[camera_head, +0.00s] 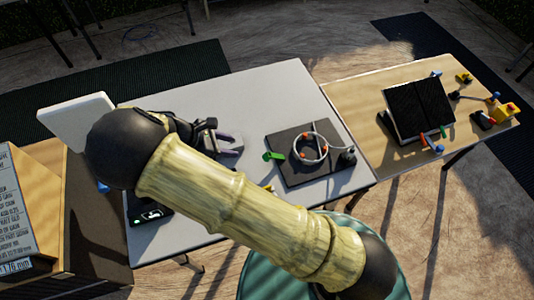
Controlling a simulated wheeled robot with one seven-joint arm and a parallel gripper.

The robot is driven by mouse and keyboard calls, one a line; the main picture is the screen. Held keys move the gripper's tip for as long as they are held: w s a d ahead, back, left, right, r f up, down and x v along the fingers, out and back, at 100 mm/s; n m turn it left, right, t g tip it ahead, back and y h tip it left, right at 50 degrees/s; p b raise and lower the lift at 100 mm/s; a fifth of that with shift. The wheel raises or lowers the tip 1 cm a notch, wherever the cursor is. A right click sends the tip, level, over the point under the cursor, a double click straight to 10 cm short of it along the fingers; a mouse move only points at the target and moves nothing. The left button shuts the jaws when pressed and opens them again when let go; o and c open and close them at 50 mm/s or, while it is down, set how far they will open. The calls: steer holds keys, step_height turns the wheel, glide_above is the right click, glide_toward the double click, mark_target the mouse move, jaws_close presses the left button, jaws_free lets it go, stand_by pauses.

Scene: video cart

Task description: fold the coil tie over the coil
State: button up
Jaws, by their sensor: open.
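A coiled cable (322,137) forms a pale ring on a dark square mat (324,172) on the grey table. Orange pieces (297,155) show on the ring. A green tab (272,156) sticks out to the left at the mat's edge. It looks like the coil tie, lying out flat rather than over the coil, though it is small in view. My gripper (226,142) is open and apart from the tab, to its left above the table. The space between its fingers looks empty. My arm crosses the foreground and hides part of the table.
The grey table (270,88) has free room behind the mat. A black knob-like object (347,158) sits at the mat's right edge. A wooden table (360,82) on the right carries a tilted dark panel (419,108) and small coloured parts. A dark device (150,212) lies at the left.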

mark_target(267, 154)
steer(key=shift+d+f, duration=0.1)
steer(key=p+x, duration=0.3)
steer(key=x, duration=1.4)
steer(key=shift+w+d+p, duration=0.1)
steer(key=shift+p, duration=0.2)
jaws_close()
